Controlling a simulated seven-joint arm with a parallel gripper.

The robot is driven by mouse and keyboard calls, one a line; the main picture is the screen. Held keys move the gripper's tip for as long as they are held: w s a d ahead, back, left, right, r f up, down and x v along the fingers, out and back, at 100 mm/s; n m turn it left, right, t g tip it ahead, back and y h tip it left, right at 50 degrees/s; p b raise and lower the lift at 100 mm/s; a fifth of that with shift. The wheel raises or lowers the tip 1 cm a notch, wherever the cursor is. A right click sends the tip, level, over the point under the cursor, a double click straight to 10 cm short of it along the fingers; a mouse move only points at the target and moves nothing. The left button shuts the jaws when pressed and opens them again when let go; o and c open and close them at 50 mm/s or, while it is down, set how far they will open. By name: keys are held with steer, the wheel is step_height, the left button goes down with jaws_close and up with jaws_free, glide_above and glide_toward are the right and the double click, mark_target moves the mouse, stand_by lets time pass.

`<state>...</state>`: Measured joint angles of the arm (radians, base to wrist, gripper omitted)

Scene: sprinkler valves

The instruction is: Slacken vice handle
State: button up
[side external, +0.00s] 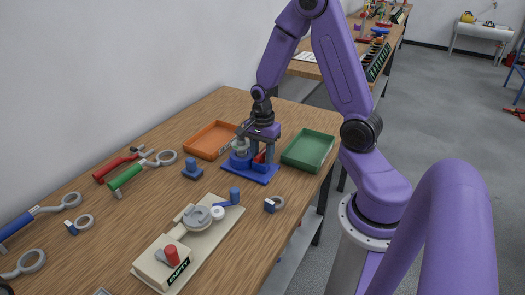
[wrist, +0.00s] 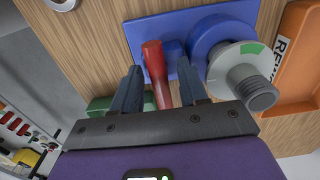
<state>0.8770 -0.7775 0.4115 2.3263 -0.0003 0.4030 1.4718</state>
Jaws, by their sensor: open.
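The vice is a blue base plate (wrist: 148,28) with a round blue body (wrist: 212,35); in the side external view the blue base (side external: 262,179) lies on the wooden bench. Its red handle (wrist: 155,68) stands up from the plate and also shows in the side external view (side external: 260,157). A pale disc with a green segment and a grey threaded stub (wrist: 252,88) sit in the round body. My gripper (wrist: 160,70) is open, one finger on each side of the red handle, with gaps showing. The side external view partly hides the fingertips (side external: 258,150).
An orange tray (side external: 211,140) stands left of the vice and a green tray (side external: 310,150) right of it. A beige fixture marked EMPTY (side external: 190,240) lies in front. Several wrenches lie at left.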

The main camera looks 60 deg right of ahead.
jaws_close()
steer(key=shift+n, duration=1.7)
steer(key=shift+n, duration=1.8)
